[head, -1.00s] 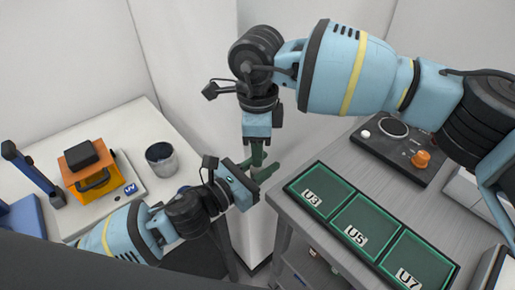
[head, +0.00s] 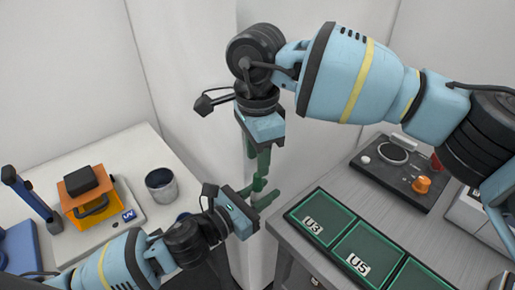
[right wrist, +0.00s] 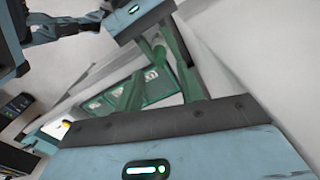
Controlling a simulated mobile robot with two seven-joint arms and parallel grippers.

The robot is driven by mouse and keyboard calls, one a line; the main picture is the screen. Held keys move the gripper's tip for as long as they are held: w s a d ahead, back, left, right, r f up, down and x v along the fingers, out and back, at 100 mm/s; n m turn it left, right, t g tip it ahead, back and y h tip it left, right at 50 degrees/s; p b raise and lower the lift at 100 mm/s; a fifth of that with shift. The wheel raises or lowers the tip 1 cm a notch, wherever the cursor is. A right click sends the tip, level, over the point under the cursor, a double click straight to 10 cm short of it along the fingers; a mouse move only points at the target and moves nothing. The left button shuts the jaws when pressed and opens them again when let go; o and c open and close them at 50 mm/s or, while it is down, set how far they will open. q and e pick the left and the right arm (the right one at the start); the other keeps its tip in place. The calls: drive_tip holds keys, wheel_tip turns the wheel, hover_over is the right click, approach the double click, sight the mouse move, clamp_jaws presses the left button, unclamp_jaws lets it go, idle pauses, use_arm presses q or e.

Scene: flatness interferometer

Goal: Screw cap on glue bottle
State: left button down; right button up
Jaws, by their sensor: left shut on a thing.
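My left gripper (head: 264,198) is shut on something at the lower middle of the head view. I cannot make out what its green fingers hold. My right gripper (head: 257,165) points down just above it, and its two green fingers look parted. I cannot identify the glue bottle or the cap in either view.
Green-lined trays labelled U3 (head: 318,220) and U5 (head: 365,256) lie on the grey bench at right. A dark instrument with an orange knob (head: 422,185) stands behind. On the white table at left are a metal cup (head: 161,186) and an orange UV device (head: 92,200).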

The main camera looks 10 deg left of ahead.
sight(258, 178)
drive_tip(key=n, duration=0.1)
drive_tip(key=r+n, duration=0.1)
drive_tip(key=n, duration=0.1)
drive_tip(key=shift+r+n, duration=0.25)
drive_tip(key=shift+n, duration=0.05)
drive_tip(key=shift+f, duration=0.1)
drive_tip(key=shift+f, duration=3.95)
drive_tip(key=shift+c, duration=0.4)
clamp_jaws()
drive_tip(key=shift+o, duration=1)
unclamp_jaws()
